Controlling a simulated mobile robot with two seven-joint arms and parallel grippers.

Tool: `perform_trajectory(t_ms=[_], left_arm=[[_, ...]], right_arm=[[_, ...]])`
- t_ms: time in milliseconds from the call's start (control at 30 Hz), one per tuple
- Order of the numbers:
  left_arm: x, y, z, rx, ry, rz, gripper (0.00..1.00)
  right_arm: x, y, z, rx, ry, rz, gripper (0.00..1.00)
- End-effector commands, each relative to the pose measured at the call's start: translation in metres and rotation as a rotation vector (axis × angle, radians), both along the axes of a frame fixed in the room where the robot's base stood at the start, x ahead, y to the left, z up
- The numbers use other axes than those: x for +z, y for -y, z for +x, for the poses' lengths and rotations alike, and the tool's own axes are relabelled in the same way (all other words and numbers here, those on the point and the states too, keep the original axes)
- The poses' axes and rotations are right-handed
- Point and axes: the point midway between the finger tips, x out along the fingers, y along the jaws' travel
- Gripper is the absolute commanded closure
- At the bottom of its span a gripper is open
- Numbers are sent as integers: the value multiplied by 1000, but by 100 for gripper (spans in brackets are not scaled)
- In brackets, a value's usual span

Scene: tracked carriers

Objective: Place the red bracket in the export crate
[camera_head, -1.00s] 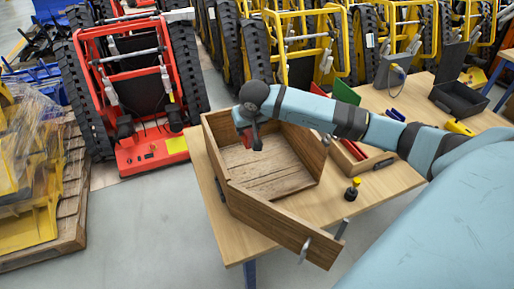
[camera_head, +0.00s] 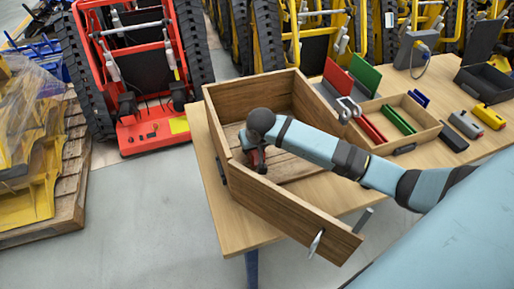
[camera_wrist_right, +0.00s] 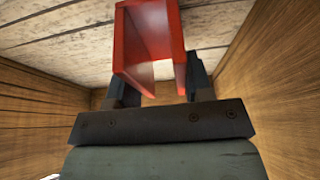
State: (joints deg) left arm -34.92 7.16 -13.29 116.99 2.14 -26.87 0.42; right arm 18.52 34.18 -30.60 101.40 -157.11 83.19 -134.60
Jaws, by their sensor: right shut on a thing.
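The wooden crate (camera_head: 248,95) stands open-topped at the table's left end. Its front panel (camera_head: 300,222) is swung outward, with a metal latch at its free end. My right gripper (camera_head: 256,160) is inside the crate, low near the open front. It is shut on the red bracket (camera_wrist_right: 150,42), a U-shaped channel that shows between the fingers in the right wrist view. There, plank floor lies beyond the bracket and crate walls stand on both sides. Whether the bracket touches the floor I cannot tell. My left gripper is out of view.
A shallow wooden tray (camera_head: 425,137) with red and green bars stands right of the crate. Red and green panels, grey metal hooks (camera_head: 348,108) and an open black case (camera_head: 487,80) are on the table (camera_head: 236,232). A red tracked carrier (camera_head: 150,130) stands behind, left.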

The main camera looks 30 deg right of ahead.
Motion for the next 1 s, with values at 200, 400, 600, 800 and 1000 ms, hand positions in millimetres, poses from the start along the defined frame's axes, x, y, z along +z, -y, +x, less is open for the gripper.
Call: perform_trajectory(t_ms=[200, 400, 600, 800, 1000], left_arm=[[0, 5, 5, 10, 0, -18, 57], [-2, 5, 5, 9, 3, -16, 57], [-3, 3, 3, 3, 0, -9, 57], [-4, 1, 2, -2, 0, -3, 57], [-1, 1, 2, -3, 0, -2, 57]], right_arm=[[-9, -4, -2, 3, 2, -1, 87], [-13, -4, -1, 3, 2, -1, 87], [-13, -4, -2, 3, 1, 0, 28], [-13, -4, -2, 3, 1, 0, 28], [1, -4, -5, 5, 4, -2, 28]])
